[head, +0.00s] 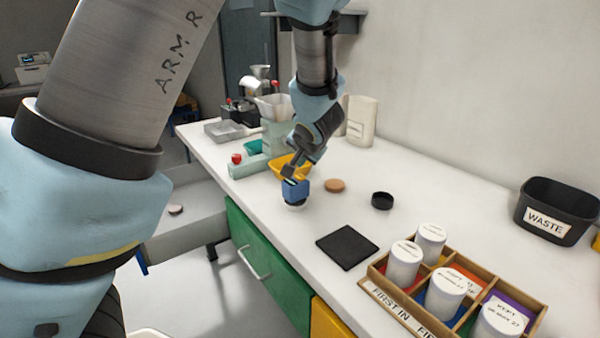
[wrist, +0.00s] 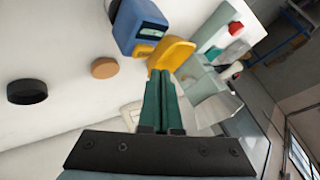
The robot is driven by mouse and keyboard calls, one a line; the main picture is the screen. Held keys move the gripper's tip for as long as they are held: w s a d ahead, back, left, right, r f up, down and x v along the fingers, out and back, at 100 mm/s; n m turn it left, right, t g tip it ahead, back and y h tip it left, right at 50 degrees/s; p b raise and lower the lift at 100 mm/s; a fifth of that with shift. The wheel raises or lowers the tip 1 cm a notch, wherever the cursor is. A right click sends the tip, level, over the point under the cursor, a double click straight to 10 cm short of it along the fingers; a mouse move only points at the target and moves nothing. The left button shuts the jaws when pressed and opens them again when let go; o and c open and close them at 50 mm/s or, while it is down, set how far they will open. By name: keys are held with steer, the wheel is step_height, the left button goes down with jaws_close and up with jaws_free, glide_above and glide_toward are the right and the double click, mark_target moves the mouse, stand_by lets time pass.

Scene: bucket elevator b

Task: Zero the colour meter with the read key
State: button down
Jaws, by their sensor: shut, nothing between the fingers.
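The colour meter looks to be the small blue box (head: 295,190) on the white counter, seated over a white round piece (head: 293,206). In the wrist view the blue meter (wrist: 138,28) shows a dark display and a small pale patch below it; I cannot tell if that patch is the read key. My gripper (head: 288,173) is shut and empty, close above the meter in the head view. In the wrist view its green fingertips (wrist: 162,76) lie together below the meter in the picture, seemingly apart from it. The yellow scoop-shaped tray (wrist: 172,54) is just beyond the fingertips.
A cork disc (head: 334,186), a black cap (head: 382,201) and a black mat (head: 347,247) lie to the right. A wooden divided rack (head: 455,290) holds several white jars. A black waste bin (head: 555,210) stands at far right. A green machine (head: 250,166) stands behind.

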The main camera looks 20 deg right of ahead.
mark_target(299, 178)
steer(key=shift+r+p, duration=2.05)
steer(key=shift+p, duration=0.1)
steer(key=shift+f, duration=0.1)
steer(key=w+a+n+g, duration=0.2)
steer(key=a+n, duration=0.1)
steer(key=a, duration=0.6)
steer(key=s+a+n+g+y, duration=0.1)
steer(key=s+a, duration=0.5)
steer(key=a, duration=0.7)
steer(key=s+a+n+g, duration=0.4)
steer(key=s+a+n, duration=0.2)
steer(key=a, duration=0.8)
steer(key=shift+y, duration=0.4)
steer(key=c, duration=1.6)
jaws_free()
steer(key=shift+w+f, duration=0.1)
